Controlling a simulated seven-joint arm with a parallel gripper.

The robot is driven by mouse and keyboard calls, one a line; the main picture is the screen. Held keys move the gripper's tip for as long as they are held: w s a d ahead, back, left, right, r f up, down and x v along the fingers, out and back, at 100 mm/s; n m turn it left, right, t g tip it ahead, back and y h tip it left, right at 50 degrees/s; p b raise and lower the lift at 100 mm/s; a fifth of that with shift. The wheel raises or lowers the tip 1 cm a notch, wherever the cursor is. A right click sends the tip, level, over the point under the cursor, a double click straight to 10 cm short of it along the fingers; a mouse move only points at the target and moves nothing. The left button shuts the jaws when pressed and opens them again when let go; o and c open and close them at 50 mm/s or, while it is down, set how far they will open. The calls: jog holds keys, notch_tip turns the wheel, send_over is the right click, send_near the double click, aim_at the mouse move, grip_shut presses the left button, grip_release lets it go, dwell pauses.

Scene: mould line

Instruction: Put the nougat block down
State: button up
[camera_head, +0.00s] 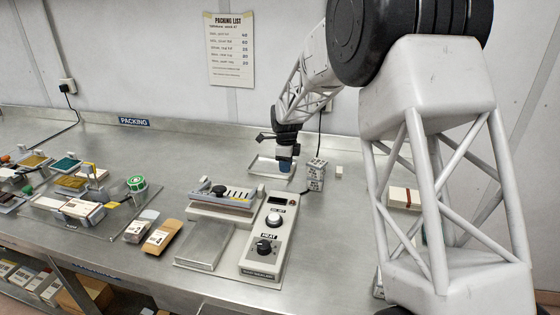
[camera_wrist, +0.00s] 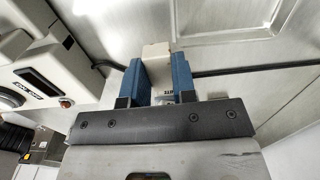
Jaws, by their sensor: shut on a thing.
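The nougat block (camera_wrist: 156,58) is a small cream block. In the wrist view it sits between the two blue fingers of my gripper (camera_wrist: 158,82), which is shut on it. In the head view my gripper (camera_head: 286,165) points down at the back of the bench, by the right end of a shallow metal tray (camera_head: 257,172). There the block is hidden by the fingers. The tray's rim also shows in the wrist view (camera_wrist: 228,38), to the right of the block. I cannot tell how high the block is above the surface.
A heat sealer (camera_head: 262,245) with knobs stands in front of my gripper. A black cable (camera_wrist: 222,69) runs near the fingers. Bare bench lies left of the tray.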

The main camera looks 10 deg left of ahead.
jog(key=shift+w+a+f, duration=0.15)
jog(key=shift+w+a, duration=0.55)
jog(key=shift+w, duration=0.95)
jog(key=shift+w+a+f, duration=0.2)
jog(key=shift+w+a, duration=0.55)
jog(key=shift+w, duration=0.85)
jog(key=shift+w+a+f, duration=0.15)
jog(key=shift+w+a, duration=0.55)
jog(key=shift+w, duration=0.95)
jog(key=shift+f, duration=1.75)
jog(key=shift+f, duration=0.1)
jog(key=o, duration=0.9)
notch_tip(320, 180, up, 12)
